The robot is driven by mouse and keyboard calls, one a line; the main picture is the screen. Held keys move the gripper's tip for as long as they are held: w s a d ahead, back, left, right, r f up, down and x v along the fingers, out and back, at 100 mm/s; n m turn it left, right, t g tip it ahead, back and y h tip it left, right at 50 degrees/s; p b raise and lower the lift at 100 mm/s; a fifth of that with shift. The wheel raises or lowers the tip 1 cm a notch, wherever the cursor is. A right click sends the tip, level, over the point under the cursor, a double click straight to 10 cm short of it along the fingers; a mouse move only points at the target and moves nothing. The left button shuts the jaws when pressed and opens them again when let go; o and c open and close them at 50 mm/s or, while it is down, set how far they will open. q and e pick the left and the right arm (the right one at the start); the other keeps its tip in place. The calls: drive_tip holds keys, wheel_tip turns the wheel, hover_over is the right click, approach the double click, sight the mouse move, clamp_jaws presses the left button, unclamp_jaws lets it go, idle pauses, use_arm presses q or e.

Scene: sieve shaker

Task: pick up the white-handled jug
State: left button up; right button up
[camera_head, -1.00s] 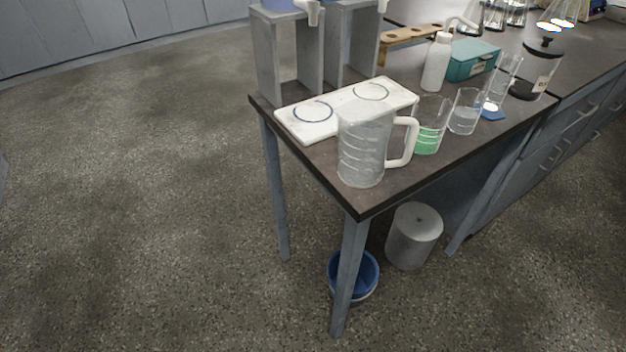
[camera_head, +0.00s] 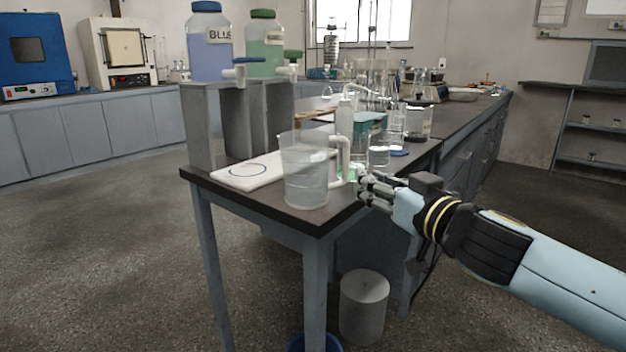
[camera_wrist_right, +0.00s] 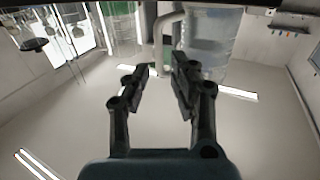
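The clear jug (camera_head: 304,182) with a white handle (camera_head: 343,160) stands upright near the table's front corner. Its handle points right, toward my right gripper (camera_head: 366,189). That gripper is just right of the handle, with its fingers pointing at it. In the right wrist view, the fingers (camera_wrist_right: 160,82) are spread apart. The handle (camera_wrist_right: 163,40) shows between and beyond the fingertips, and the jug's body (camera_wrist_right: 212,42) lies to the right. I see no grip on the handle, and cannot tell whether a finger touches it. My left gripper is out of view.
A white board (camera_head: 238,178) lies left of the jug. Grey stands (camera_head: 203,125) hold a blue bottle (camera_head: 209,45) and a green one (camera_head: 265,42). Beakers (camera_head: 379,156) and a white bottle (camera_head: 345,120) stand close behind the handle. Open floor lies in front.

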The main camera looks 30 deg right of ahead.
sight(348, 169)
drive_tip(key=w, duration=0.3)
drive_tip(key=w+p, duration=0.1)
drive_tip(key=w, duration=0.5)
drive_tip(key=shift+d+f, duration=0.2)
drive_tip(key=shift+f, duration=0.1)
drive_tip(key=shift+c, duration=0.3)
clamp_jaws()
drive_tip(key=shift+r, duration=0.1)
